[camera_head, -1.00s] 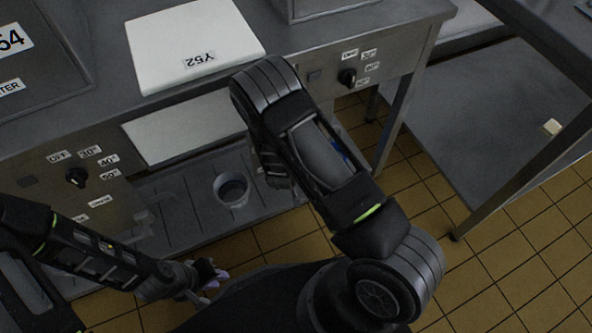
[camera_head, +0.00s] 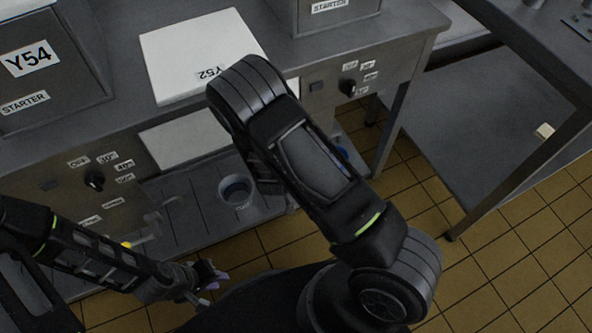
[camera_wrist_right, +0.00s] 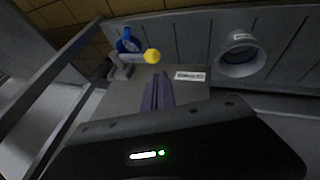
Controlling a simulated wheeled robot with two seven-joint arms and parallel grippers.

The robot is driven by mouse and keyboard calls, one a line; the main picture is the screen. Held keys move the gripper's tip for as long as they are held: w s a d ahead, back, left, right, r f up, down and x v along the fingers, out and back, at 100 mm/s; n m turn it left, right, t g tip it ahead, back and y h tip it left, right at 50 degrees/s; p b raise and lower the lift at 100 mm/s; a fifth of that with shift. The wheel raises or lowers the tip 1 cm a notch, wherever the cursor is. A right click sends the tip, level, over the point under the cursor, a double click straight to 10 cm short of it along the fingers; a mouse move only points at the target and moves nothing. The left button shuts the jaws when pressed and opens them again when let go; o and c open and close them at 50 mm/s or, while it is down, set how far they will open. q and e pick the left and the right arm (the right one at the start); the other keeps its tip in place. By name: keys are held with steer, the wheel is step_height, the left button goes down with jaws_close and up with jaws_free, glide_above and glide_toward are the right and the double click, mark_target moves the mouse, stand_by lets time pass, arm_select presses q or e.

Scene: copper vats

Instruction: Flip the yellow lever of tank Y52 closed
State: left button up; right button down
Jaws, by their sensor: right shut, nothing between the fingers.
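In the right wrist view, a yellow-tipped lever (camera_wrist_right: 152,57) sits on a metal pipe fitting with a blue round part (camera_wrist_right: 128,42). My right gripper (camera_wrist_right: 158,78) is shut and empty, its purple fingers just below the yellow tip in the picture; I cannot tell whether they touch. In the head view my right arm hides this gripper and the lever. The white panel marked Y52 (camera_head: 185,45) lies on the counter behind the arm. My left gripper (camera_head: 208,278) hangs low at the lower left, its purple fingertips partly visible; its opening is unclear.
Another yellow piece (camera_head: 126,245) shows by a pipe at the left, near my left arm. A round drain cup (camera_head: 236,190) sits in the low metal tray. Knob panels (camera_head: 95,181) line the counter front. A steel table (camera_head: 500,190) stands right; tiled floor lies between.

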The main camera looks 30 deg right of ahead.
steer(key=shift+s+a+r, duration=0.35)
steer(key=shift+a+r, duration=0.2)
steer(key=shift+a, duration=0.05)
steer(key=shift+s+a+r, duration=0.35)
steer(key=shift+a+r, duration=0.15)
steer(key=shift+a, duration=0.1)
steer(key=shift+s, duration=0.1)
steer(key=s+a+f+m+g+y, duration=0.1)
steer(key=s+a+f+g+y, duration=0.3)
steer(key=s, duration=0.8)
steer(key=s+a+r+m+y, duration=0.1)
steer(key=s+a+r+y, duration=0.2)
steer(key=s+a+y, duration=0.45)
step_height(320, 180, up, 16)
steer(key=w+a+h+p, duration=0.1)
steer(key=a+h+p, duration=0.1)
steer(key=p, duration=1.4)
steer(key=shift+w+r+h, duration=0.2)
steer(key=shift+w+h, duration=0.05)
steer(key=shift+h, duration=0.2)
